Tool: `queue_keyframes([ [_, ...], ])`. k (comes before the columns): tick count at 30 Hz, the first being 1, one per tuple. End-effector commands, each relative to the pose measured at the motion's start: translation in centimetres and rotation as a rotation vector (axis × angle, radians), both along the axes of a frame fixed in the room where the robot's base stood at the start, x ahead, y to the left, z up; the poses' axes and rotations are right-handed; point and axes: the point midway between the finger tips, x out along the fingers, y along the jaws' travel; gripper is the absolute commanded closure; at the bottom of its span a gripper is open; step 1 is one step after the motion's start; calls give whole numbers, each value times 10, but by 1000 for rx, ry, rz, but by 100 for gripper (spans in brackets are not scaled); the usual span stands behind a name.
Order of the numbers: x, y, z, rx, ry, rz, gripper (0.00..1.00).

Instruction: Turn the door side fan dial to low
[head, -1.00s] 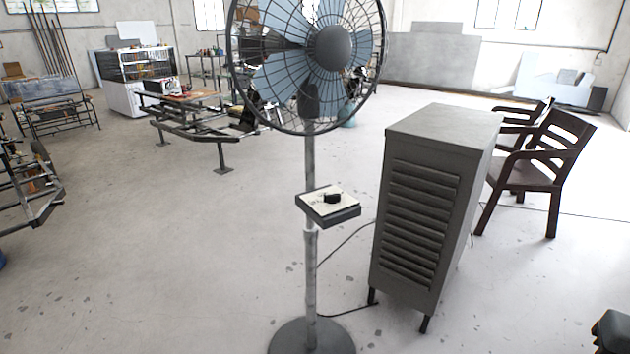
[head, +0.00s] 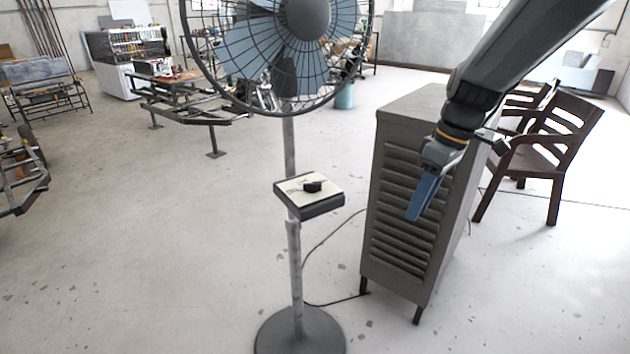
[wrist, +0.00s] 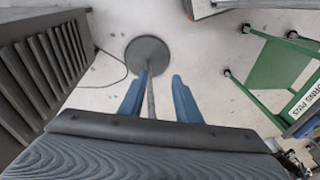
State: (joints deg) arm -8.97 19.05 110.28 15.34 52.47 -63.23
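A pedestal fan (head: 290,150) stands in the middle of the head view. Its control box (head: 309,199) sits partway up the pole, with a small black dial (head: 313,186) on its pale top plate. My gripper (head: 420,200) is to the right of the box, in front of the grey cabinet, apart from the dial. In the wrist view its two blue fingers (wrist: 157,98) are spread apart with nothing held between them. The fan's pole and round base (wrist: 148,55) show beyond the fingers there. The dial is not seen in the wrist view, and its setting is too small to read.
A grey louvred cabinet (head: 412,150) stands right of the fan, with wooden chairs (head: 545,150) behind it. A cable runs along the floor between fan and cabinet. A green metal frame (wrist: 275,75) is at the right of the wrist view. Floor left of the fan is clear.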

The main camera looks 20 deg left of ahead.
Motion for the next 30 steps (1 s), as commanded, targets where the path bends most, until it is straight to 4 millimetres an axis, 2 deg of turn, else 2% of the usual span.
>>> queue_keyframes([
  [1,21,22,1,33,-19,123,70],
  [6,64,79,16,142,-88,489,70],
  [9,77,101,23,187,-122,633,70],
  [12,84,114,27,213,-146,716,70],
  [20,79,140,31,225,-156,759,70],
  [30,59,203,31,224,-155,756,70],
])
